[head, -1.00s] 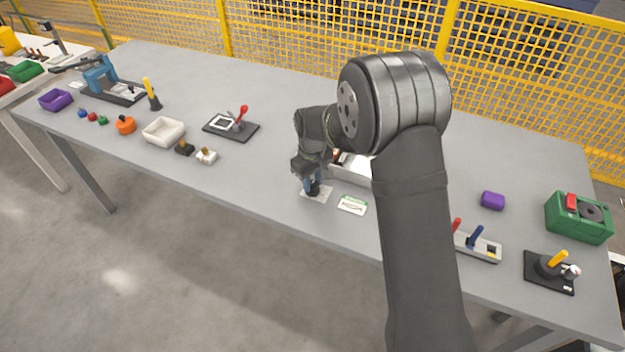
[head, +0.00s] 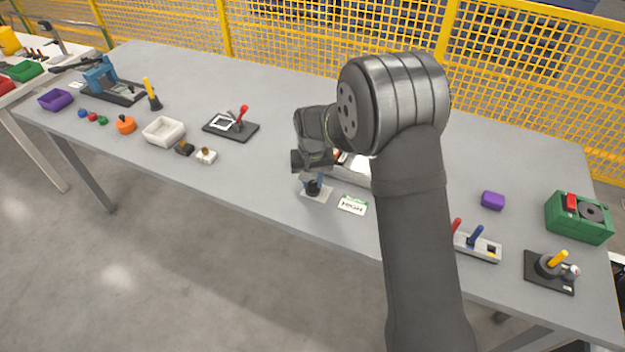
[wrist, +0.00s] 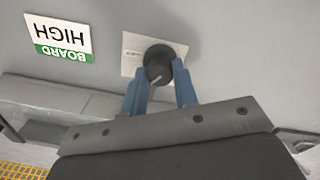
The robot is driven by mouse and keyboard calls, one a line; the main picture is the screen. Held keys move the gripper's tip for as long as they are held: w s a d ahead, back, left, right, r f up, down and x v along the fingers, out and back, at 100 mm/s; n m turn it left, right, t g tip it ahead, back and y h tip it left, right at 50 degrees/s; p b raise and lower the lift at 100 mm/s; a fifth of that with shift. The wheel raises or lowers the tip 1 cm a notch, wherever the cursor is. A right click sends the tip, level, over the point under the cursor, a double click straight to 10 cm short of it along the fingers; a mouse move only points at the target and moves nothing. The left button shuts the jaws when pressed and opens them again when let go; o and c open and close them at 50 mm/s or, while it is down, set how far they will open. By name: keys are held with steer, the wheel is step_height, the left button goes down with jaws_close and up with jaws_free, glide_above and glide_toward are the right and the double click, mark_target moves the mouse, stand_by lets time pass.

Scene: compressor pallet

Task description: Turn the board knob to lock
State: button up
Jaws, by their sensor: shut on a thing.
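The board knob (wrist: 158,63) is black and round with a pale pointer line, and it sits on a white plate (wrist: 131,62) lying on the table. In the head view the knob (head: 312,188) stands near the table's front edge, below my gripper (head: 313,180). In the wrist view the two blue fingers of my gripper (wrist: 160,80) are on either side of the knob and shut on it. The pointer line slants toward the lower left in the wrist view. Any lettering on the plate is too small to read.
A green-and-white card (head: 353,205) reading "BOARD HIGH" lies right of the plate. A pale tray-like box (head: 350,178) stands close behind, partly hidden by my arm. A lever board (head: 231,126) is farther left.

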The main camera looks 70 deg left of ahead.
mark_target(312, 182)
steer(key=m, duration=0.5)
steer(key=shift+a+m, duration=0.1)
steer(key=shift+m, duration=0.2)
steer(key=m, duration=0.5)
steer(key=shift+m, duration=0.3)
steer(key=o, duration=1)
steer(key=shift+r, duration=0.15)
step_height(312, 182, up, 17)
steer(key=shift+a+r, duration=0.1)
step_height(312, 182, down, 18)
steer(key=shift+r, duration=0.25)
stand_by(0.3)
